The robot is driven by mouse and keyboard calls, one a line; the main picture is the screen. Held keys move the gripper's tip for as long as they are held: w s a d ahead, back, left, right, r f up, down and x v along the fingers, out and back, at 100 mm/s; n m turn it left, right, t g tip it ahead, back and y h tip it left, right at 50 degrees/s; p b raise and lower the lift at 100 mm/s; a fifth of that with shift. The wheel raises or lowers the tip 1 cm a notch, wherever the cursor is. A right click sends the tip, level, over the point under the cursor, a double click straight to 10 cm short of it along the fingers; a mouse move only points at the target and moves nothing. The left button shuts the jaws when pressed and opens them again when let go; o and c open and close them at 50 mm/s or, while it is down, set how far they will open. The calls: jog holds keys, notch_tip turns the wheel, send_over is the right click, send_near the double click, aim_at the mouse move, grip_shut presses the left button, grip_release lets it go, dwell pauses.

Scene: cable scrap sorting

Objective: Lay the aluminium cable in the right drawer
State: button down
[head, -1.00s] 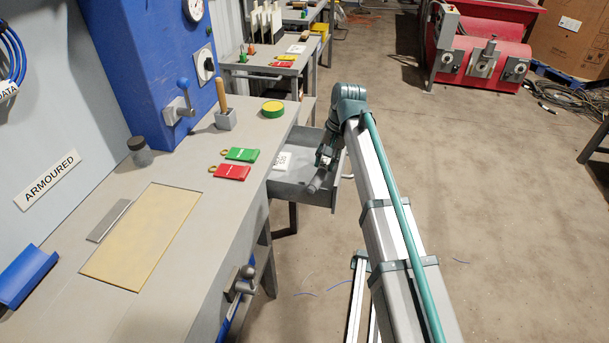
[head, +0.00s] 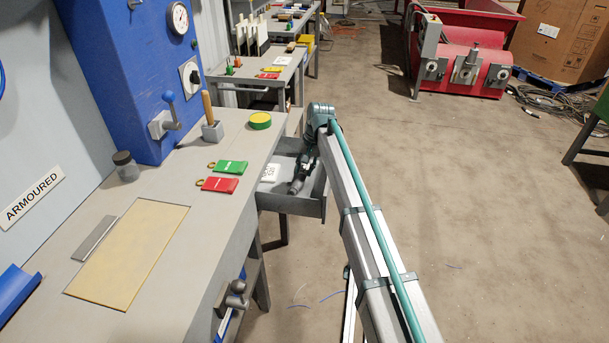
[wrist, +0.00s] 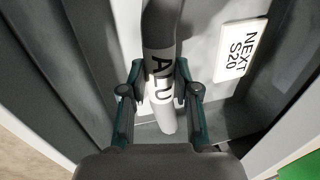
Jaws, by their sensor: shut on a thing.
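The aluminium cable (wrist: 160,28) is a short, thick piece with a dark grey sheath, a white band lettered "ALU" and a pale end. My gripper (wrist: 158,78) is shut around it at the band. In the head view the cable (head: 296,187) is small and dark, inside the outline of the open grey drawer (head: 285,204) at the bench's right side. The drawer also shows in the wrist view (wrist: 88,60), below and around the cable. I cannot tell whether the cable touches the drawer floor.
A white card reading "NEXT S20" (wrist: 241,52) lies in the drawer beside the cable. Green (head: 228,166) and red (head: 220,185) tags lie on the bench near the drawer. A vice-like fitting (head: 235,297) sticks out at the bench front. Open floor lies right of my arm.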

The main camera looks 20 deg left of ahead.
aim_at(306, 168)
jog(key=shift+w+d+x, duration=0.1)
jog(key=shift+d+x, duration=0.05)
jog(key=shift+x, duration=0.7)
jog(key=shift+w+d+x, duration=0.1)
jog(key=shift+d+x, duration=0.05)
jog(key=shift+x, duration=0.65)
jog(key=shift+f, duration=0.25)
jog(key=c, duration=0.8)
grip_release()
jog(key=shift+c, duration=0.2)
jog(key=shift+r, duration=0.1)
jog(key=v, duration=1.2)
jog(key=shift+a+r, duration=0.1)
